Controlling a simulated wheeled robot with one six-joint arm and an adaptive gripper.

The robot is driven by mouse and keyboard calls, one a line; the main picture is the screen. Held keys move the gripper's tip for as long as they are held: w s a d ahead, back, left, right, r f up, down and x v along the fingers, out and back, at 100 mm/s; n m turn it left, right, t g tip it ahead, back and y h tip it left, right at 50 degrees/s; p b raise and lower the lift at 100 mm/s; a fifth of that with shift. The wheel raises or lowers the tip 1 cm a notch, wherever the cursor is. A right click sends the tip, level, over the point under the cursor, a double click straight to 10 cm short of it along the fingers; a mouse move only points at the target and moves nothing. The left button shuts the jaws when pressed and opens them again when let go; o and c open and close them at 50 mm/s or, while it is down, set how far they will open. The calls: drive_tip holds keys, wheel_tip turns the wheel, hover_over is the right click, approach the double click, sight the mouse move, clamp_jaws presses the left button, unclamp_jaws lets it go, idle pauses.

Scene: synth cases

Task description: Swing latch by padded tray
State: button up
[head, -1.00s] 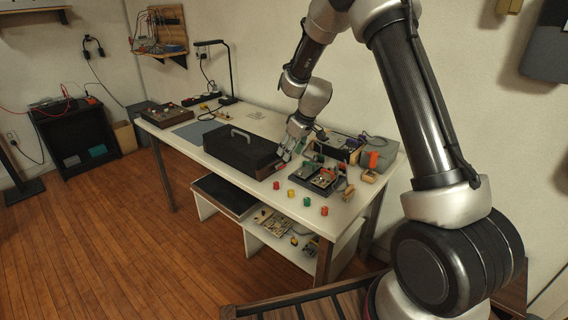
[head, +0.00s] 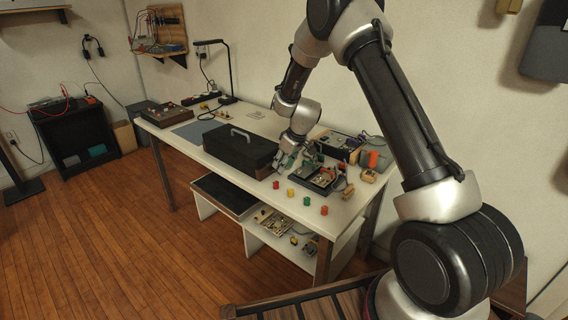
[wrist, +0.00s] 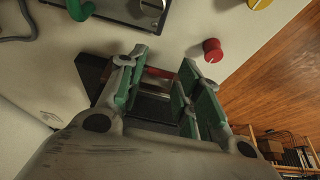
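A black case (head: 238,147) with a grey top handle lies shut on the white bench. A small dark tray (head: 334,186) with parts in it is right of the case; I cannot tell if it is padded. My gripper (head: 281,163) is low over the bench, by the case's right end. In the wrist view my gripper (wrist: 158,80) is open, its green-padded fingers apart. A reddish bar (wrist: 158,73) shows between them against a dark body; it may be the latch. I cannot tell whether the fingers touch it. My palm and fingers hide much of the dark body.
A red knob-like piece (wrist: 212,50) stands near the fingers; yellow, green and red ones (head: 306,200) stand along the bench's front edge. Wooden blocks (head: 370,175) and boxes crowd the right end. A lamp (head: 230,70) stands at the back left.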

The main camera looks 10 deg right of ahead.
drive_tip(key=c, duration=0.3)
drive_tip(key=shift+w+a+r+g, duration=0.1)
drive_tip(key=shift+g, duration=0.2)
drive_tip(key=shift+w+a+r+g+h, duration=0.3)
drive_tip(key=shift+w+g+h, duration=0.1)
drive_tip(key=shift+g+h, duration=0.2)
drive_tip(key=shift+w+a+r+g+h, duration=0.25)
drive_tip(key=shift+w+g+h, duration=0.15)
drive_tip(key=shift+g+h, duration=0.25)
drive_tip(key=shift+w+a+r+g+h, duration=0.25)
drive_tip(key=shift+w+g+h, duration=0.2)
drive_tip(key=shift+g, duration=0.3)
drive_tip(key=shift+w+a, duration=0.1)
drive_tip(key=shift+g, duration=0.3)
drive_tip(key=shift+c, duration=0.9)
